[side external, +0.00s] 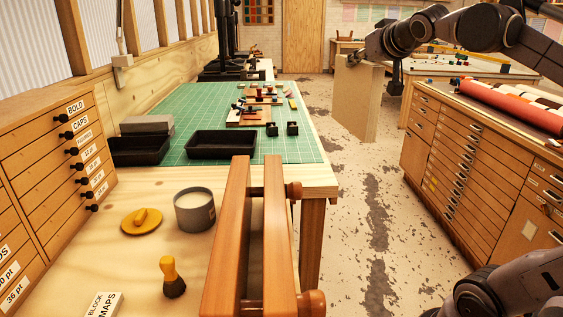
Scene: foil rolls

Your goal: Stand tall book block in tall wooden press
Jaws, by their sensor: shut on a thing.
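The tall book block (356,100) is a pale tan, upright slab at the upper right of the side external view. My gripper (355,59) is shut on its top edge and holds it over the aisle, right of the workbench. The fingertips are small and partly hidden against the block. The tall wooden press (229,235) stands at the front of the workbench, with two long upright boards, a gap between them and round screw knobs at the right. The gap looks empty from here. The block is well apart from the press, farther back and to the right.
On the workbench (140,277) are a grey tin (195,212), a yellow lid (142,221), a brush (171,277) and a label card (103,304). Black trays (222,144) lie on a green mat (190,107). A drawer cabinet (470,165) with foil rolls (510,105) stands right.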

